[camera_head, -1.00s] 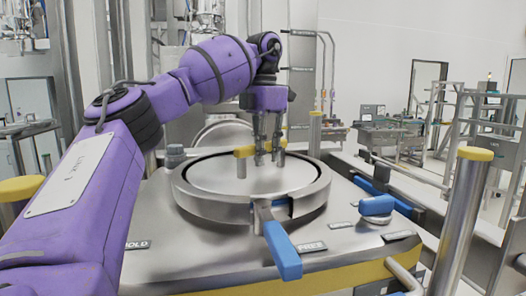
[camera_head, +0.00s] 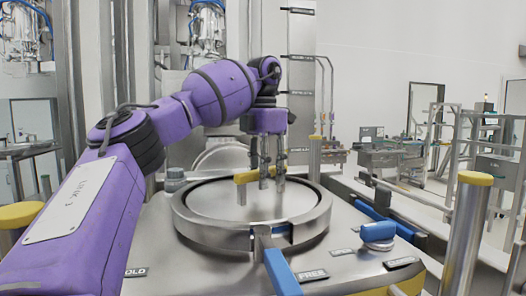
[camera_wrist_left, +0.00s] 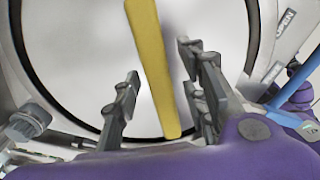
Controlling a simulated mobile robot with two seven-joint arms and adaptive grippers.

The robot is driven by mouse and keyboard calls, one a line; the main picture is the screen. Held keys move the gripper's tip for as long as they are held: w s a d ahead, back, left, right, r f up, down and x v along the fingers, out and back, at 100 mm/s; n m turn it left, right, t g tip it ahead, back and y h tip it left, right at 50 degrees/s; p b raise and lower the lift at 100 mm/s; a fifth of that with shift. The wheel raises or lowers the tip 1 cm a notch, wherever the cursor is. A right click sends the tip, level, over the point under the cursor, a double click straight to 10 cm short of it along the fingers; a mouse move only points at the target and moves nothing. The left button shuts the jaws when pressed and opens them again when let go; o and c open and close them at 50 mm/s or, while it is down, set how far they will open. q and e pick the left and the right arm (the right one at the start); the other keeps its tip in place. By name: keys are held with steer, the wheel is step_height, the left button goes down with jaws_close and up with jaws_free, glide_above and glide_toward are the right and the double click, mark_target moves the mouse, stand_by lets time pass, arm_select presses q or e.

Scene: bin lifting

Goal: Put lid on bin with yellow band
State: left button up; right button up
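A round steel lid (camera_head: 215,200) lies flat inside a thick steel ring (camera_head: 215,233) on a steel top; I cannot tell if it is seated. A yellow handle bar (camera_head: 242,178) stands on posts across it. My left gripper (camera_head: 271,180) points down over the handle. In the left wrist view the yellow handle (camera_wrist_left: 150,60) runs between the fingers of the left gripper (camera_wrist_left: 165,95), with gaps on both sides. It is open and holds nothing. A yellow strip (camera_head: 392,291) shows at the top's front edge. My right gripper is not in view.
A blue lever (camera_head: 280,272) sticks out at the ring's front. A blue knob (camera_head: 377,232) sits to the right. Yellow-capped posts (camera_head: 465,230) stand around the top. Steel carts (camera_head: 390,150) stand farther back on the right.

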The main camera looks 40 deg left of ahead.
arm_select(q)
step_height(320, 180, up, 11)
steer(key=shift+d+r, duration=0.15)
steer(key=shift+r, duration=0.05)
stand_by(0.5)
stand_by(0.6)
